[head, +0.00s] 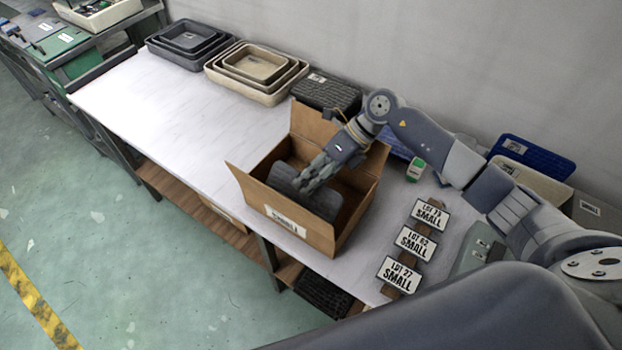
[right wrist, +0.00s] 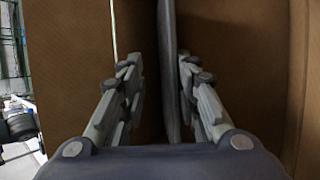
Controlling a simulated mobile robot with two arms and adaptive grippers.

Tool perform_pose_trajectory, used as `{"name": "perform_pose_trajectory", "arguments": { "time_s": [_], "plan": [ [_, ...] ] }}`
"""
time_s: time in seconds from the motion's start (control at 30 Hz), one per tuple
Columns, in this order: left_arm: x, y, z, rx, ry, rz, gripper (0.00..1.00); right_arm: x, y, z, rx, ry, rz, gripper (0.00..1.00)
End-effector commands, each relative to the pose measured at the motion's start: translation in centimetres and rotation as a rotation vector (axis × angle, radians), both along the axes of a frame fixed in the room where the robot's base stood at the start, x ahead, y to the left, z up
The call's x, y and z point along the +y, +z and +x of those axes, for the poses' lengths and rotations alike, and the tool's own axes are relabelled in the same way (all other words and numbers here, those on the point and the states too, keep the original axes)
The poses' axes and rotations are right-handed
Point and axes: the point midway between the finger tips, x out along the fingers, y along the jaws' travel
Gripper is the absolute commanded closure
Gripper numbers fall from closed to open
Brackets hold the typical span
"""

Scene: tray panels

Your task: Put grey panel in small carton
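The small carton (head: 302,233) stands open on the table with its flaps spread; a label is on its front. The grey panel (head: 323,204) is inside the carton, partly hidden by my right gripper (head: 308,178), which reaches down into it. In the right wrist view the panel (right wrist: 169,75) shows edge-on, upright between the two fingers of my right gripper (right wrist: 161,65). The fingers are apart, with a gap between the left finger and the panel; the right finger is close to it, and touching cannot be told. My left gripper is not in view.
Nested dark trays (head: 188,45) and beige trays (head: 258,75) stand at the back left. A black textured crate (head: 327,93) is behind the carton. Several "SMALL" lot signs (head: 414,243) stand right of it. Blue (head: 535,156) and cream panels lie at the right. The table's left half is clear.

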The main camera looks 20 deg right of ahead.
Motion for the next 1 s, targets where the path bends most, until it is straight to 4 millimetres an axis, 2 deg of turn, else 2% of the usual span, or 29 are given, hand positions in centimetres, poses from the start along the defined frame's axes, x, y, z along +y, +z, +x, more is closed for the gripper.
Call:
{"name": "perform_pose_trajectory", "arguments": {
  "time_s": [0.17, 0.63, 0.8, 1.0],
  "plan": [
    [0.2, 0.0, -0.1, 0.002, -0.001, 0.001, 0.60, -0.9, 0.9, 0.1, -0.002, -0.002, -0.002, 0.70],
    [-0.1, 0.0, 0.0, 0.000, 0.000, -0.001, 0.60, -6.9, 7.7, 0.3, -0.002, -0.002, -0.002, 0.70],
    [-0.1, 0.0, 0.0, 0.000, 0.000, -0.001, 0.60, -7.9, 8.7, 0.3, 0.000, -0.001, -0.001, 0.70],
    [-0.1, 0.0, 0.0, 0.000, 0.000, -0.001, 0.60, -8.0, 9.0, 0.3, 0.000, 0.000, 0.000, 0.70]
  ]
}}
